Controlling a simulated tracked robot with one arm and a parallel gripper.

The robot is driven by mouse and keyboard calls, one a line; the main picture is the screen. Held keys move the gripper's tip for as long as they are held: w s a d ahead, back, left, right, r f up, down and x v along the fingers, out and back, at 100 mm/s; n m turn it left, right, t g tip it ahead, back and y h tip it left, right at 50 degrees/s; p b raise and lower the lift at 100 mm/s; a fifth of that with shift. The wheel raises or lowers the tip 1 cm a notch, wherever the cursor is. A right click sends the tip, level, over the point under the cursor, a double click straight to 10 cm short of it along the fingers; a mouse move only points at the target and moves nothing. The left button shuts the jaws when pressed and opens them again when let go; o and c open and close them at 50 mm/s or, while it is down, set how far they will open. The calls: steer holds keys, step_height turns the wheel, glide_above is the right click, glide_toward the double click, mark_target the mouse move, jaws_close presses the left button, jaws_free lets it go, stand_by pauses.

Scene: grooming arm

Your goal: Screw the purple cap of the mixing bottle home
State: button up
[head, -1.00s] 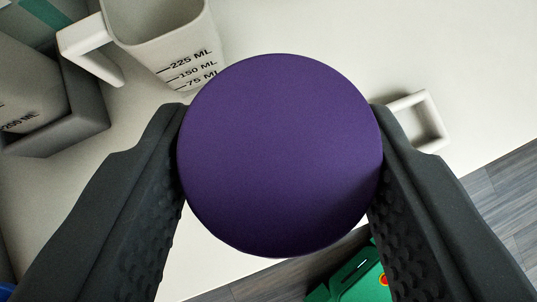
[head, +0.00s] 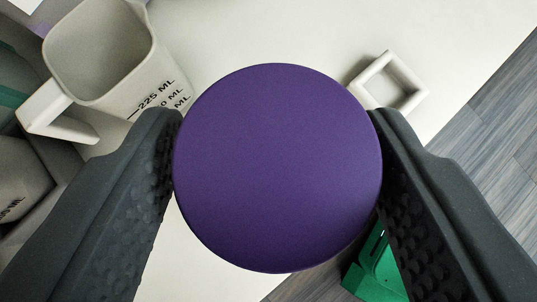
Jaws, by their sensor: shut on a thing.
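The round purple cap (head: 278,168) fills the middle of the head view, seen from above. My gripper (head: 277,150) is shut on it, with one dark textured finger against its left side and one against its right. The cap hides what is beneath it, so I cannot see the bottle body or the thread, nor tell how the cap sits on it.
A white measuring jug (head: 100,60) with ML marks and a handle stands close to the left finger. A white square ring (head: 389,82) lies at upper right. A green object (head: 378,270) is at lower right, past the table edge. Grey floor (head: 480,120) shows at right.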

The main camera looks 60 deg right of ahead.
steer(key=shift+f+m+g, duration=0.25)
steer(key=shift+m+g, duration=0.15)
steer(key=shift+o, duration=0.2)
steer(key=shift+a+m+g+p, duration=0.15)
steer(key=shift+m+g+p, duration=0.25)
steer(key=shift+m+p, duration=0.1)
steer(key=shift+m+h, duration=0.3)
steer(key=shift+m+g+p, duration=0.3)
steer(key=shift+g+p, duration=0.1)
steer(key=shift+p, duration=0.1)
steer(key=shift+a+r+m+g+p, duration=0.1)
steer(key=shift+r+m+g+p, duration=0.05)
steer(key=shift+m+g+p, duration=0.65)
steer(key=shift+c, duration=1)
steer(key=o, duration=1.3)
steer(key=shift+a+h, duration=0.15)
steer(key=shift+h, duration=0.15)
steer(key=shift+d, duration=0.25)
steer(key=shift+w, duration=0.1)
steer(key=shift+c, duration=0.4)
